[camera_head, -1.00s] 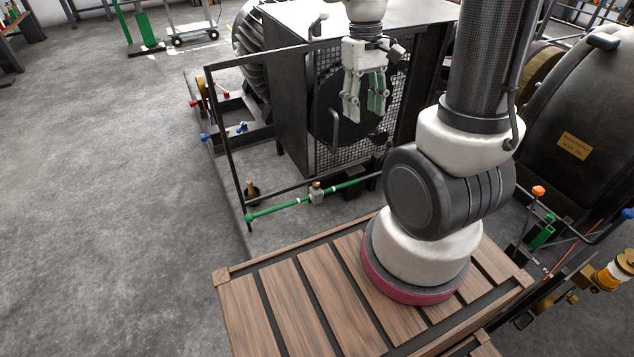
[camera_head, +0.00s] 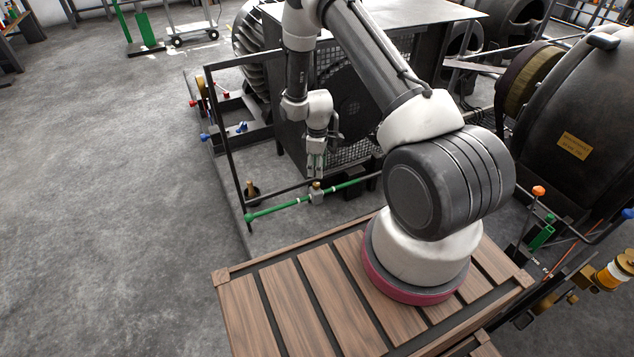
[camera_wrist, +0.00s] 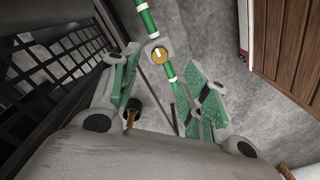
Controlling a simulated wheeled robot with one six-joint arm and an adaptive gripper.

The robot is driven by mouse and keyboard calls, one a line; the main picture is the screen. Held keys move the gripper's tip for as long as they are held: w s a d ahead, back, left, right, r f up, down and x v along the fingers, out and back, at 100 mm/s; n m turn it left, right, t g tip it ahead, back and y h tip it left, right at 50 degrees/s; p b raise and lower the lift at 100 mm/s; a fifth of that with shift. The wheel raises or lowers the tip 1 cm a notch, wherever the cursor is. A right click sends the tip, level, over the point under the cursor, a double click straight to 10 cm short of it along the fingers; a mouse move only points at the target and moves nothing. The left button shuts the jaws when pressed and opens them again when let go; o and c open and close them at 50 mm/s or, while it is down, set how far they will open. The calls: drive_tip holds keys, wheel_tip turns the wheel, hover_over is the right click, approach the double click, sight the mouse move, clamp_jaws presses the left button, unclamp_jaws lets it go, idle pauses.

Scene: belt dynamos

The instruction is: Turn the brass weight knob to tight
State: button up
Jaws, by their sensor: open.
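The brass weight knob (camera_wrist: 158,56) shows in the wrist view as a round brass face with a pale line across it. It sits on a grey sliding weight on a green rod (camera_wrist: 145,18). In the head view the small brass knob (camera_head: 317,185) is at the middle of the green rod (camera_head: 280,205). My gripper (camera_head: 315,172) hangs pointing down just above the weight. In the wrist view its green-padded fingers (camera_wrist: 163,75) are apart, with the knob between and a little beyond the tips. I see no contact.
A black frame (camera_head: 225,130) stands left of my gripper, and a mesh-sided machine housing (camera_head: 292,130) stands close behind. A small peg in a black cup (camera_head: 252,190) is near the rod's left end. A wooden slatted platform (camera_head: 275,310) lies in front. Open floor is at left.

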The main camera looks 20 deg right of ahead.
sight(317, 184)
wheel_tip(317, 184, down, 8)
drive_tip(key=shift+s+r, duration=0.1)
drive_tip(key=shift+r, duration=0.05)
idle(0.3)
drive_tip(key=shift+c, duration=0.3)
clamp_jaws()
